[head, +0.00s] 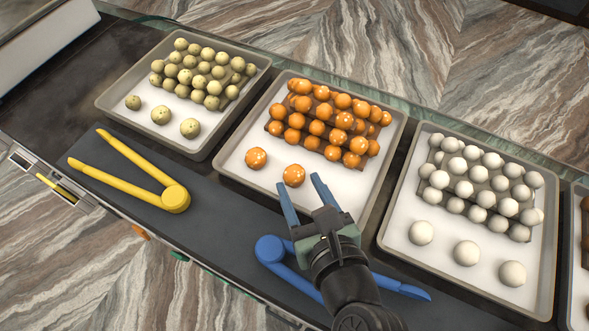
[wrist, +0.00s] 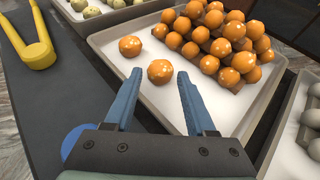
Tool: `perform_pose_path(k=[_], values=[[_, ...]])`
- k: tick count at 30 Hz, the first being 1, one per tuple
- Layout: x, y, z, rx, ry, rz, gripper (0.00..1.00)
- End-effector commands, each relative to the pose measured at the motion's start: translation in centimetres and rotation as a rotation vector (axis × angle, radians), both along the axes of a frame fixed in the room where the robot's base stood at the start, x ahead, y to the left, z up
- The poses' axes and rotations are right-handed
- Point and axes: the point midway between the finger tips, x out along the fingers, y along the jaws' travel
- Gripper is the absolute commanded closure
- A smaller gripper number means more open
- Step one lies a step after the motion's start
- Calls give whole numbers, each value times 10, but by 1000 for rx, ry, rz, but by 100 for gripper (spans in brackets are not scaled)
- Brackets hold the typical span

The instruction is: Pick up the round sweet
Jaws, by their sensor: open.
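Two loose orange round sweets lie on the white floor of the middle tray (head: 345,193), in front of a stacked pile of orange sweets (head: 335,115). The right loose sweet (head: 294,175) is just beyond my gripper's fingertips; it also shows in the wrist view (wrist: 160,72), ahead of the gap between the fingers. The left loose sweet (head: 256,158) is farther left, and in the wrist view (wrist: 130,46) it is behind and left of the other. My gripper (head: 304,187) is open and empty, its blue fingers spread at the tray's front edge.
A left tray (head: 202,148) holds pale green sweets, and a right tray (head: 397,235) holds white ones. Yellow tongs (head: 175,198) lie on the dark mat at left. Blue tongs (head: 270,250) lie partly beneath my arm.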

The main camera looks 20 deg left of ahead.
Motion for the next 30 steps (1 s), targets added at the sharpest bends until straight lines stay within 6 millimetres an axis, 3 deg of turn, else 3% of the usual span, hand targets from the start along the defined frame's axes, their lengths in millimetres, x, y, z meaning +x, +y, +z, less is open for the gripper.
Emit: perform_pose_path(k=[9,17,27,30], values=[[29,26,-13,-1,-1,3,44],[31,28,-16,-1,-2,1,44],[31,27,-16,-1,-2,1,100],[31,28,-16,-1,-2,1,100]])
